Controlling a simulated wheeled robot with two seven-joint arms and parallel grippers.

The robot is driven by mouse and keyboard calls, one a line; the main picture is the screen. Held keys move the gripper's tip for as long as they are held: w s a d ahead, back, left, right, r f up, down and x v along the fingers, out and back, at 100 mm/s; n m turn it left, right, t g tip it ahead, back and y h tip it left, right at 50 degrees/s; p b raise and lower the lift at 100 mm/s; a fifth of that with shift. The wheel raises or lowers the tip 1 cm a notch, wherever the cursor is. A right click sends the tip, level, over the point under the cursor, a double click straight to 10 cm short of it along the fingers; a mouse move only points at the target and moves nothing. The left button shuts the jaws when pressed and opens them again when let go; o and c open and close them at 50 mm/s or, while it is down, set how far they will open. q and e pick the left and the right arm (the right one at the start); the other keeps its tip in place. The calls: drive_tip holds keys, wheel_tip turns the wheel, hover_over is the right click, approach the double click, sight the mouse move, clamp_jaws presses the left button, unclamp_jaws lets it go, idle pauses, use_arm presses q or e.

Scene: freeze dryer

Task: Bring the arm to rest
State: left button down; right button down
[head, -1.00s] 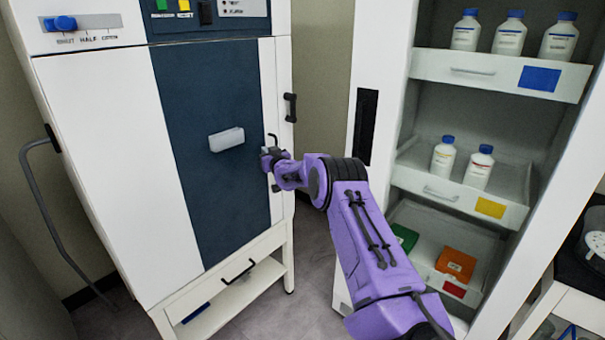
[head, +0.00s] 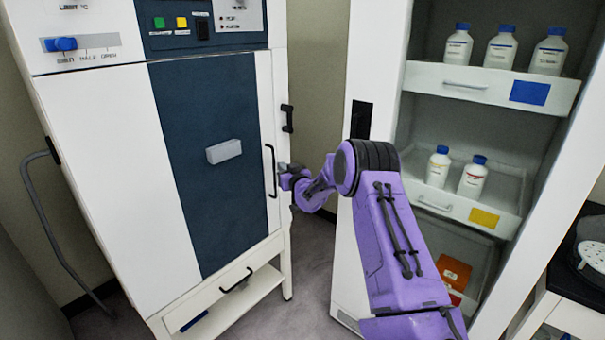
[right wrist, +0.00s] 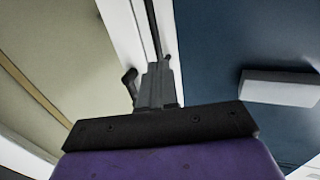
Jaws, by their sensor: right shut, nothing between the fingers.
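My right gripper (head: 283,172) is at the end of my purple arm, in front of the right edge of the freeze dryer (head: 105,190). It is shut and empty. In the head view it is just right of the dark vertical door handle (head: 270,172); I cannot tell whether they touch. In the right wrist view the shut fingers (right wrist: 158,80) point up toward the white door edge, with the blue door panel (right wrist: 220,50) to the right. The dryer door looks closed. My left gripper is not in view.
An open white shelf unit (head: 480,75) with bottles and an orange box (head: 453,272) stands at right, partly behind my arm. A grey block (head: 224,151) sticks out from the dryer's blue panel. A dark-topped bench (head: 570,270) is at far right. Floor shows between dryer and shelves.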

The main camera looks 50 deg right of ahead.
drive_tip(key=s, duration=0.3)
drive_tip(key=s+f, duration=0.1)
drive_tip(key=shift+s+a, duration=0.15)
drive_tip(key=shift+a, duration=0.2)
